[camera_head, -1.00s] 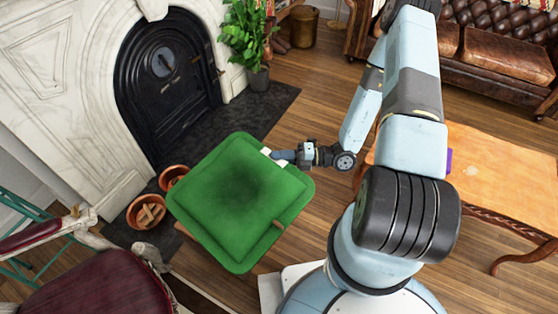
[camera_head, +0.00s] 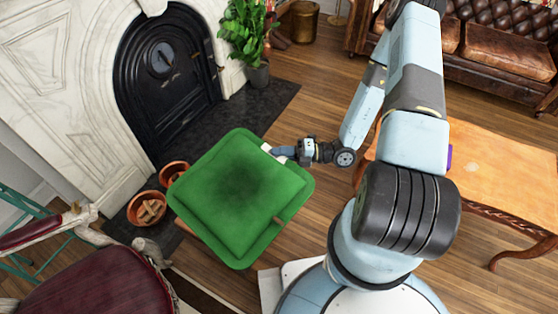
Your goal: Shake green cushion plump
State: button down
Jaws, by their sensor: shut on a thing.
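The green cushion (camera_head: 236,200) is square with a flat rim and a dark shade in its middle. It is held up in the centre of the view, in front of the fireplace. My gripper (camera_head: 272,151) is at the cushion's upper right edge and is shut on that edge. The fingertips are partly hidden by the cushion.
Terracotta pots (camera_head: 148,208) stand left of the cushion by the black fireplace door (camera_head: 165,75). A red chair (camera_head: 95,285) is at lower left. A wooden table (camera_head: 500,180) is at right, a leather sofa (camera_head: 505,50) behind it. A potted plant (camera_head: 243,30) stands at the back.

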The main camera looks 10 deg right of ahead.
jog(key=shift+r, duration=0.25)
notch_tip(320, 180, down, 7)
dwell(1.4)
dwell(0.8)
